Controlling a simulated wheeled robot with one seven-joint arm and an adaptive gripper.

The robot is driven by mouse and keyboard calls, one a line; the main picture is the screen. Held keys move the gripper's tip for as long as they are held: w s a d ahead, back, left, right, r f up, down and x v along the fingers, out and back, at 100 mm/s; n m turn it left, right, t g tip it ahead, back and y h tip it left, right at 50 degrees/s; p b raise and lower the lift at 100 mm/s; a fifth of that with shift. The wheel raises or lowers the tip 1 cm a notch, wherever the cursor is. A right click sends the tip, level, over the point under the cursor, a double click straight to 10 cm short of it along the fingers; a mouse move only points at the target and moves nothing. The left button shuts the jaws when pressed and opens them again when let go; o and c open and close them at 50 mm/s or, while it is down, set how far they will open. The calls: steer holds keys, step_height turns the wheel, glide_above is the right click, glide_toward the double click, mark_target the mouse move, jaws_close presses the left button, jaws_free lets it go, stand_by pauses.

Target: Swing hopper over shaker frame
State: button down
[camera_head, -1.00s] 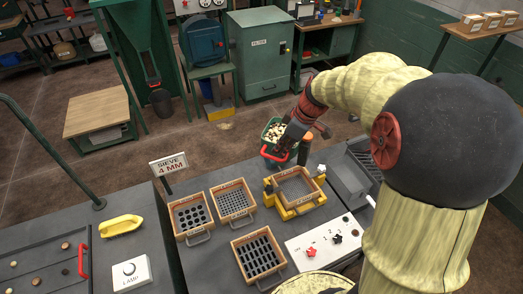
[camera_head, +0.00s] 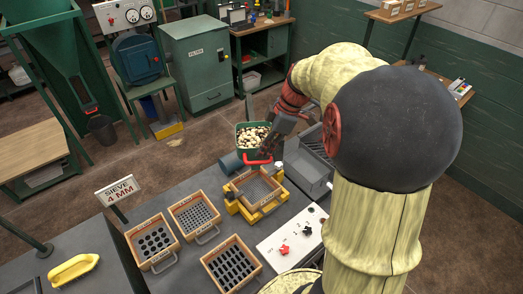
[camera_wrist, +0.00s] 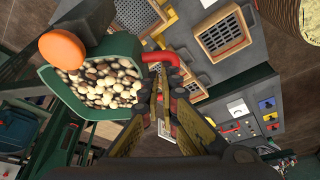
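The hopper (camera_head: 253,136) is a green bin full of pale and dark pebbles with a red handle (camera_head: 258,161). It fills the left of the wrist view (camera_wrist: 105,95), where the red handle (camera_wrist: 157,57) reaches the fingertips. My gripper (camera_head: 268,150) is at the handle; in the wrist view its fingers (camera_wrist: 165,78) look closed around the handle's end, partly hiding it. The yellow shaker frame (camera_head: 236,208) holds a wooden-rimmed sieve (camera_head: 256,189) on the bench, nearer the head camera than the hopper. The hopper appears behind it, not over it.
Loose sieves with round holes (camera_head: 153,241), small holes (camera_head: 195,214) and slots (camera_head: 231,265) lie left and in front of the frame. A "SIEVE 4 MM" sign (camera_head: 118,190) stands at left. A grey metal box (camera_head: 301,176) and a knob panel (camera_head: 292,238) are at right.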

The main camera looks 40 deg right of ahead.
steer(key=shift+s+d+f, duration=0.1)
steer(key=shift+d, duration=0.1)
steer(key=w+a, duration=0.1)
steer(key=a, duration=0.1)
steer(key=w+a+r, duration=0.1)
steer(key=shift+w+a, duration=0.2)
steer(key=shift+a, duration=0.15)
step_height(320, 180, up, 9)
steer(key=p, duration=0.1)
glide_above(252, 149)
steer(key=s+d, duration=0.2)
steer(key=s, duration=0.2)
steer(key=shift+w+a+r, duration=0.15)
steer(key=shift+w, duration=0.05)
